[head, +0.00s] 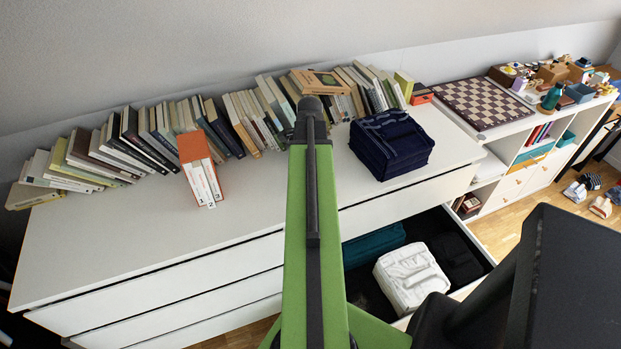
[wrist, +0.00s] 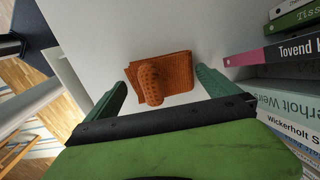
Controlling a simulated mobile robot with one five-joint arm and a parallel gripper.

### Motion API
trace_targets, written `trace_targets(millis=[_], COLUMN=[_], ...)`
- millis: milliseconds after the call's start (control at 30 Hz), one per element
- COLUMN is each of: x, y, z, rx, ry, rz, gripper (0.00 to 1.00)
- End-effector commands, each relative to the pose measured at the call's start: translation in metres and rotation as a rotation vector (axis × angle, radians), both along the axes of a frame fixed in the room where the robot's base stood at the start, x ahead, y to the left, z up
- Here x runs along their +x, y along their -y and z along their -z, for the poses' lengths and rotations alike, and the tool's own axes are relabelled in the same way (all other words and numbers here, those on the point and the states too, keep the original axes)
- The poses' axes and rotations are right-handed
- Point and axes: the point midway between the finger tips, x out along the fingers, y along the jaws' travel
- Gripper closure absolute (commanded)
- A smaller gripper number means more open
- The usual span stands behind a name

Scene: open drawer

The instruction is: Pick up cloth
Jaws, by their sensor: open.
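In the wrist view an orange, ribbed cloth (wrist: 178,72) lies on the white top, with a rounded raised fold standing up near its middle. My gripper (wrist: 161,79) is open, with one green finger to the left of the cloth and the other to its right. Nothing is held between the fingers. I cannot tell how high the fingertips are above the top. In the head view my own arm covers the middle, and I cannot make out this cloth or the fingertips there.
Books (wrist: 285,95) stand close by the right finger. The white dresser (head: 130,240) carries a book row, an orange slipcase (head: 189,146) and a folded navy stack (head: 391,146). Its open drawer (head: 473,240) holds folded white fabric (head: 410,275). A chessboard (head: 482,103) lies at right.

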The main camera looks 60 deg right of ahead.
Motion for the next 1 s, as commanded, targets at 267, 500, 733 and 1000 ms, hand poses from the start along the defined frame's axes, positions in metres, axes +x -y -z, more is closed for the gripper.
trace_targets(millis=[267, 500, 733, 1000], x=[0.000, 0.001, 0.001, 0.001], y=[0.000, 0.000, -0.001, -0.001], z=[-0.001, -0.001, -0.010, -0.053], rx=[0.000, 0.000, 0.000, 0.000], ry=[0.000, 0.000, 0.000, 0.000], rz=[-0.001, -0.001, -0.002, -0.002], gripper=[0.33, 0.47, 0.47, 0.47])
